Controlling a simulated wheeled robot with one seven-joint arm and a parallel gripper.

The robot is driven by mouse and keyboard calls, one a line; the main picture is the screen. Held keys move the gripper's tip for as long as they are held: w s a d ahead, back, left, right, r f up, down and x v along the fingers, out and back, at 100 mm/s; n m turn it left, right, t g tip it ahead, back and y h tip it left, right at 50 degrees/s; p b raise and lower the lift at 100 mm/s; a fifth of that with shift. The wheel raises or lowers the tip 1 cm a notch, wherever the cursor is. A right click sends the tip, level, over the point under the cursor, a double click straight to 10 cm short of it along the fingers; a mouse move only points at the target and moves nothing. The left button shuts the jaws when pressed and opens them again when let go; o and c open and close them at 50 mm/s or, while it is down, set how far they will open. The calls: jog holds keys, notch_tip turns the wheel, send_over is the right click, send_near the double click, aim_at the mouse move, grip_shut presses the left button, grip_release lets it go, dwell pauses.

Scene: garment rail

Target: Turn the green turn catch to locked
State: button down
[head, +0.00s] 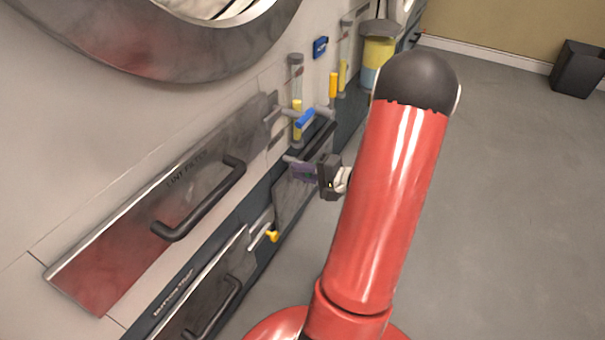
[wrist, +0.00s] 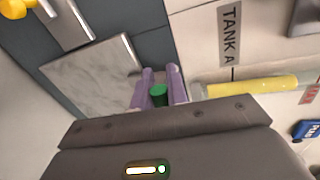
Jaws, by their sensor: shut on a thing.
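The green turn catch (wrist: 159,95) shows in the wrist view between the two purple fingers of my gripper (wrist: 160,78). The fingers are shut on it, one on each side. Much of the catch is hidden by the fingers and the gripper body, so I cannot tell its turn angle. In the head view my gripper (head: 304,172) is at the machine's lower front, beside a small grey panel (head: 290,198). The green catch cannot be made out there.
A lint filter panel with a dark handle (head: 205,205) is at the left, with a yellow-knobbed catch (head: 270,236) below. A blue-handled valve (head: 304,124) and yellow-filled tubes stand just above my gripper. Open floor (head: 510,200) lies to the right.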

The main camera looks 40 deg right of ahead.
jog(key=shift+f+n, duration=0.15)
jog(key=shift+n, duration=0.35)
jog(key=c, duration=1.4)
grip_release()
jog(key=v, duration=0.8)
jog(key=shift+a+p, duration=0.15)
jog(key=shift+p, duration=0.2)
